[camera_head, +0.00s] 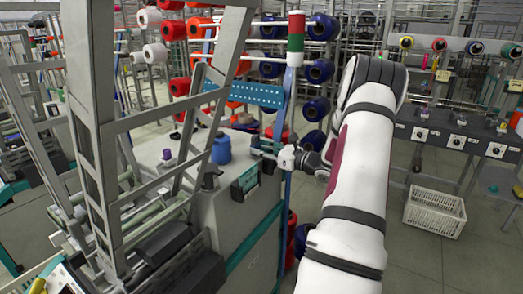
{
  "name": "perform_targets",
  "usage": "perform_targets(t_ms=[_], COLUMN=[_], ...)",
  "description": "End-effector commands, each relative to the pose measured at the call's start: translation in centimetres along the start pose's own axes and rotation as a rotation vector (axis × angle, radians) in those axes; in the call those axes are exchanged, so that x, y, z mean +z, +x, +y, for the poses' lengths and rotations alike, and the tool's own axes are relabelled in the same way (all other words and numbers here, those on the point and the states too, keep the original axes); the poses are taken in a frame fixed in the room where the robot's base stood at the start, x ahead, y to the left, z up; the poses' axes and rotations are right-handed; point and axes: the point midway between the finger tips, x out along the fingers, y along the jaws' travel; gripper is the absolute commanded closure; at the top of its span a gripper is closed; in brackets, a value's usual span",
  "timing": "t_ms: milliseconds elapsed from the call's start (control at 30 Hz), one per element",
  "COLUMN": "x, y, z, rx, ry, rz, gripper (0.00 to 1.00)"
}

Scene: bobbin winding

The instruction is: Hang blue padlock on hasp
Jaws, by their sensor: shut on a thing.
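My gripper (262,147) is at the end of my white arm, which reaches in from the lower right. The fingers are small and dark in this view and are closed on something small. I take this to be the blue padlock, but its outline and shackle cannot be made out. I cannot pick out the hasp, nor tell whether the padlock touches it.
A blue cone spool (221,150) stands on the cabinet, left of my gripper. A teal perforated plate (243,94) and a post with a red, white and green lamp (296,32) are close by. Grey frame bars rise at left. A white crate (435,213) lies at right.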

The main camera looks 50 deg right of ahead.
Motion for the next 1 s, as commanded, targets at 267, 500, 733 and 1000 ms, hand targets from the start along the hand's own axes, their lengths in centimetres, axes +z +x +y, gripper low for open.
perform_targets(t_ms=[267, 500, 733, 1000], x=[1.7, 4.4, 5.1, 5.0], y=[-0.1, -0.1, 0.0, 0.0], z=[0.0, 0.0, 0.0, 0.0], rx=[0.001, 0.001, 0.000, 0.000], ry=[-0.001, -0.002, 0.000, 0.000], rz=[0.000, 0.000, 0.000, 0.000], gripper=[1.00, 1.00, 1.00, 1.00])
